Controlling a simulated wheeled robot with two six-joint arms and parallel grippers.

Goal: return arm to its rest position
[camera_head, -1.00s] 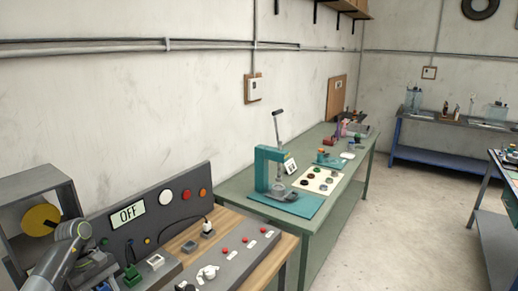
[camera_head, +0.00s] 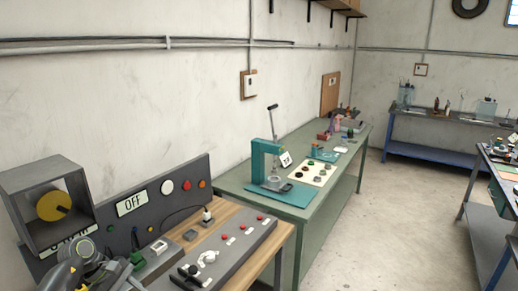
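My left arm comes in at the lower left corner, and my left gripper (camera_head: 112,277) is low in the picture, in front of the grey control panel. Its fingers are small and partly cut off by the lower edge, so I cannot tell whether they are open or shut. I see nothing clearly held in it. My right arm and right gripper are not in view.
A grey box with a yellow disc (camera_head: 54,206) stands behind my arm. Beside it are the panel's OFF display (camera_head: 132,203) and a switch console (camera_head: 222,252) on a wooden bench. A green table (camera_head: 300,216) carries a teal press (camera_head: 258,163). Open floor (camera_head: 400,230) lies right.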

